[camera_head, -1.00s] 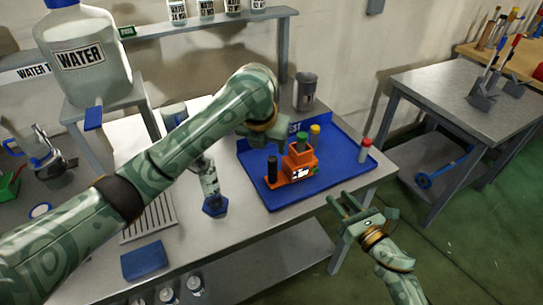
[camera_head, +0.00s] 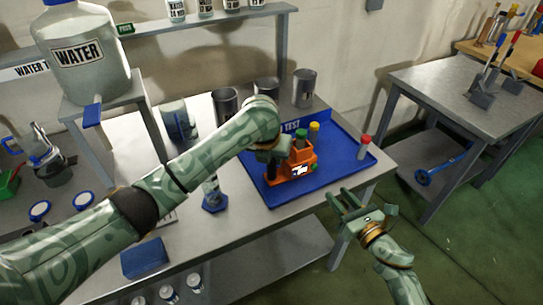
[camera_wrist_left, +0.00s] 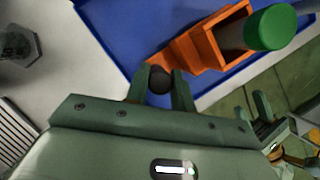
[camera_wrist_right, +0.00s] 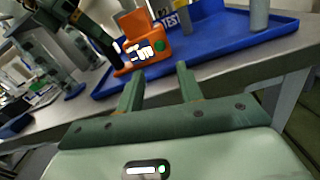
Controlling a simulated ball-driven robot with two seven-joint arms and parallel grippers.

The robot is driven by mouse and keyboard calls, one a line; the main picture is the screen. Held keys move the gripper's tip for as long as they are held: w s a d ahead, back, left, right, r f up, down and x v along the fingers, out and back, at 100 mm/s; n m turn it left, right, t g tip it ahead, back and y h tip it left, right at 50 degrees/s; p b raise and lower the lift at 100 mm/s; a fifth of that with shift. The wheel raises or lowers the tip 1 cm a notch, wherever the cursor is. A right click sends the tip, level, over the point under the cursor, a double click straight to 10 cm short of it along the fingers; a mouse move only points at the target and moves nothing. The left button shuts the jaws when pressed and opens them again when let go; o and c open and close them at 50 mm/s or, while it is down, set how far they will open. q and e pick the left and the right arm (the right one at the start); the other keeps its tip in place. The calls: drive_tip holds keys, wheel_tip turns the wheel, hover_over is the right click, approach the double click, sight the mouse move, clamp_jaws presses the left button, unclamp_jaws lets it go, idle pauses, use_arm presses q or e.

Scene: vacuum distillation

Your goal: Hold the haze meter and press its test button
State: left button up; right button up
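The orange haze meter (camera_head: 297,164) stands on the blue tray, with a dark upright handle at its left and a green-capped vial (camera_head: 301,139) in its top. Its lit display and green round test button (camera_wrist_right: 160,45) face my right gripper. My left gripper (camera_head: 270,163) is down at the handle. In the left wrist view its fingers close in on both sides of the dark handle (camera_wrist_left: 160,80), with little or no gap. My right gripper (camera_head: 342,196) is open and empty, off the table's front edge, apart from the button; its fingers (camera_wrist_right: 158,78) point toward the meter.
The blue tray (camera_head: 340,160) also holds a yellow-capped vial (camera_head: 314,132) and a red-capped vial (camera_head: 364,146). A hexagonal-based cylinder (camera_head: 214,197) stands left of the tray. Metal cups (camera_head: 304,88) stand behind.

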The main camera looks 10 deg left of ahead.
drive_tip(key=shift+s+d+f, duration=0.1)
drive_tip(key=shift+s+f, duration=0.05)
drive_tip(key=shift+f, duration=0.1)
drive_tip(key=c, duration=0.6)
drive_tip(key=shift+s+d+f, duration=0.2)
drive_tip(key=shift+s+d, duration=0.15)
drive_tip(key=shift+d, duration=0.1)
clamp_jaws()
drive_tip(key=shift+s+d+r+n+g+h, duration=0.35)
drive_tip(key=shift+s+r+g+h, duration=0.1)
drive_tip(key=shift+r, duration=0.35)
drive_tip(key=shift+s+d+r+n+g+h, duration=0.3)
drive_tip(key=shift+s+r+g, duration=0.2)
drive_tip(key=shift+r, duration=0.3)
drive_tip(key=shift+s+d+r+n+g+h, duration=0.25)
drive_tip(key=shift+s+d+r+g+h, duration=0.2)
drive_tip(key=shift+r, duration=0.35)
